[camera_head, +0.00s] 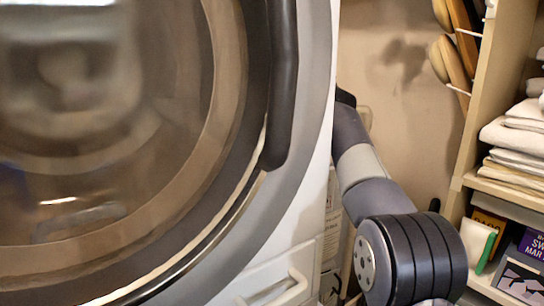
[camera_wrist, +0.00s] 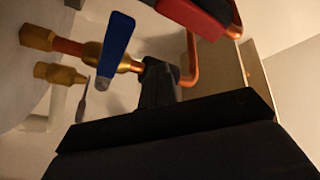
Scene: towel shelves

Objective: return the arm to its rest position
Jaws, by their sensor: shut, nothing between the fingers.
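My arm (camera_head: 372,185) shows in the head view right of the washing machine (camera_head: 318,130). It runs from a large round joint at the lower right up and back, and its far end is hidden behind the machine's edge. In the wrist view, my gripper (camera_wrist: 160,84) shows as dark, shut fingers beyond the black housing at the bottom. Nothing is held. A valve with a blue lever (camera_wrist: 116,50) and brass fittings (camera_wrist: 60,74) is close to the fingers on the left. I cannot tell whether they touch.
A copper pipe (camera_wrist: 190,62) and a red object (camera_wrist: 200,14) are near the fingers. In the head view, a shelf unit (camera_head: 484,100) with folded towels (camera_head: 515,140) and boxes stands at the right. Wooden-backed brushes (camera_head: 455,60) hang beside it. The gap between machine and shelf is narrow.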

